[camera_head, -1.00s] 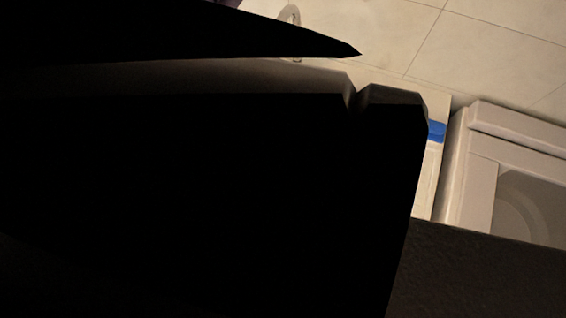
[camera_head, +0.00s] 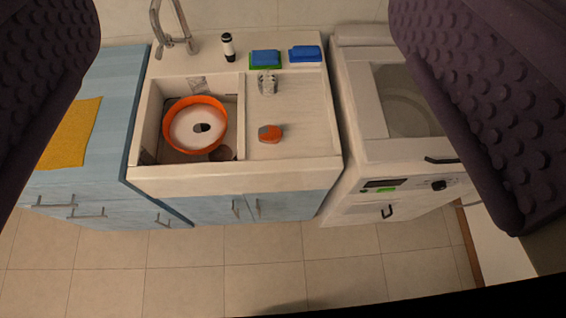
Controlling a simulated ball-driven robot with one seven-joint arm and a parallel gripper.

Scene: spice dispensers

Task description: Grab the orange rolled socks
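A small rounded orange item with a grey patch (camera_head: 270,133) lies on the drainboard right of the sink basin. It looks like the orange rolled socks, but it is too small to be sure. My gripper (camera_head: 265,120) shows as two dark, studded finger pads at the left and right edges of the view. The pads are wide apart with nothing between them. The orange item is seen in the gap, well beyond the pads and not touched.
An orange-rimmed bowl (camera_head: 195,124) sits in the sink basin. A glass (camera_head: 267,83), blue-and-green sponges (camera_head: 265,58), a dark-and-white bottle (camera_head: 228,47) and a faucet (camera_head: 172,28) stand behind. A washing machine (camera_head: 400,150) is at right, a blue counter with yellow cloth (camera_head: 70,133) at left. The tiled floor in front is clear.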

